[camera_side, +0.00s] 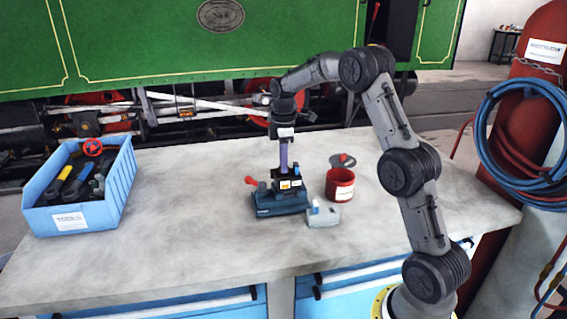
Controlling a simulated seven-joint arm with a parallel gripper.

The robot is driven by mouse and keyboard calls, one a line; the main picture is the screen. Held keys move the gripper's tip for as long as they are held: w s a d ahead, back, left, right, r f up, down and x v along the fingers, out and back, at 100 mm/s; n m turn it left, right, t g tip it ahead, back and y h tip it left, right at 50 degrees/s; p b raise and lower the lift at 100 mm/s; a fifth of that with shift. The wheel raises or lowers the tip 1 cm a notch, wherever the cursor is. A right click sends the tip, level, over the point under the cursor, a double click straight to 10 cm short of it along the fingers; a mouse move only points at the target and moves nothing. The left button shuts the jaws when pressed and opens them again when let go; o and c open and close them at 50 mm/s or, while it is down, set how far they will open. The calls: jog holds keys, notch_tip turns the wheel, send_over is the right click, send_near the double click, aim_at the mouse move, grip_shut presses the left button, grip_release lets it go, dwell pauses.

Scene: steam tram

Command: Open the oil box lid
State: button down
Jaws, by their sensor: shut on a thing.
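My gripper (285,137) points down at the middle of the workbench, shut at the top of a slim purple upright piece (284,156). The fingertips are too small to make out clearly. The purple piece reaches down to a small black box (290,184) with pale and yellow labels, which may be the oil box. I cannot tell whether the purple piece is joined to it or only touches it. The black box sits on a dark blue vise-like block (278,202) with a red knob (251,182) on its left. I cannot make out its lid or whether it is open.
A blue tool crate (82,217) stands at the left. The workbench (185,180) between is clear.

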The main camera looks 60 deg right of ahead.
jog(key=shift+a, duration=0.1)
dwell(0.9)
jog(key=m, duration=0.2)
jog(key=a+m, duration=0.1)
jog(key=shift+r+m, duration=0.1)
jog(key=shift+m, duration=0.3)
jog(key=m, duration=0.1)
jog(key=a+m, duration=0.1)
jog(key=m, duration=0.2)
jog(key=shift+w+a+m, duration=0.25)
jog(key=shift+w+m, duration=0.05)
jog(key=shift+w, duration=0.1)
jog(key=shift+w+a+m, duration=0.25)
jog(key=shift+w+m, duration=0.15)
jog(key=shift+m, duration=1.05)
jog(key=shift+w+a+m, duration=0.2)
jog(key=shift+w+m, duration=0.2)
jog(key=shift+m, duration=1.1)
jog(key=shift+w+a+m, duration=0.25)
jog(key=shift+w+m, duration=0.15)
jog(key=shift+m, duration=1.05)
jog(key=c, duration=0.9)
grip_release()
